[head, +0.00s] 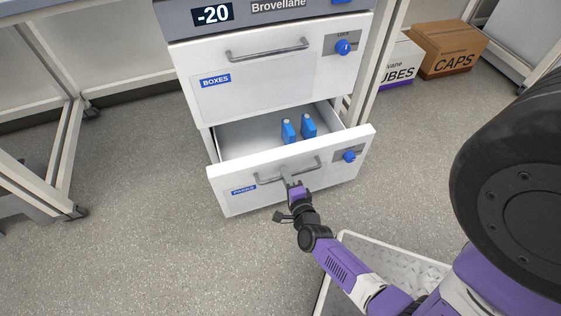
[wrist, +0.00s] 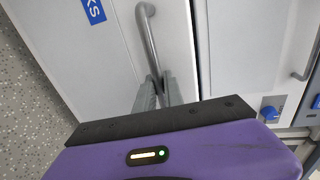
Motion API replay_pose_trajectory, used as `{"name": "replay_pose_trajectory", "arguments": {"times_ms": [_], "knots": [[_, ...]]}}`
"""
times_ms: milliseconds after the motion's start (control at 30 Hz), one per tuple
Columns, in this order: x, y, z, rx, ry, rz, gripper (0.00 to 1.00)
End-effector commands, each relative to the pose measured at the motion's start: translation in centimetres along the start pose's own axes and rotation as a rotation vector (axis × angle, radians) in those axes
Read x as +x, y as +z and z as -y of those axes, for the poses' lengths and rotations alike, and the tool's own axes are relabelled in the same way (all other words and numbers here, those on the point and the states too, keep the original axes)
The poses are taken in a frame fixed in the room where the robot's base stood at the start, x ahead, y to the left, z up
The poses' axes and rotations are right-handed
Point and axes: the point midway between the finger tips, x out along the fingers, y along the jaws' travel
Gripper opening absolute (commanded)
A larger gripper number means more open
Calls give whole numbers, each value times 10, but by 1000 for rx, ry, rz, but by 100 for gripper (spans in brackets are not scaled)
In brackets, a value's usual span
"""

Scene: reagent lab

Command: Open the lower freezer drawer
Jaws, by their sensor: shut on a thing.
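The white freezer shows a closed upper drawer (head: 255,85) labelled BOXES and a lower drawer (head: 230,200) that stands pulled out. The lower drawer's grey bar handle (head: 268,181) runs across its front, and it also shows in the wrist view (wrist: 147,30). My gripper (head: 289,181) is shut on this handle near its middle; in the wrist view both fingers (wrist: 158,84) close around the bar. Two blue packs (head: 289,130) stand inside the lower drawer. A blue knob (head: 349,156) sits on the right of its front. The drawer's near inner side is hidden by its front panel.
Two cardboard boxes, a brown one marked CAPS (head: 450,50) and a white one (head: 399,66), stand on the floor right of the freezer. A bench frame (head: 62,150) stands at left. The speckled floor (head: 150,250) in front and left is clear.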

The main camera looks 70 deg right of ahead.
Motion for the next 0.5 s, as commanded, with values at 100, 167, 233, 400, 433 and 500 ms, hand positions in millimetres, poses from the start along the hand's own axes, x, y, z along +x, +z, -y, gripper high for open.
{"name": "replay_pose_trajectory", "arguments": {"times_ms": [100, 167, 233, 400, 433, 500], "knots": [[-25, 0, -6, -1, 6, 1, 0], [-37, 0, -9, -2, 6, 1, 0], [-49, -1, -11, -2, 5, 1, 0], [-80, 0, -18, -2, 6, 1, 0], [-86, -1, -19, -2, 6, 0, 0], [-97, -1, -22, -2, 6, 0, 0]]}}
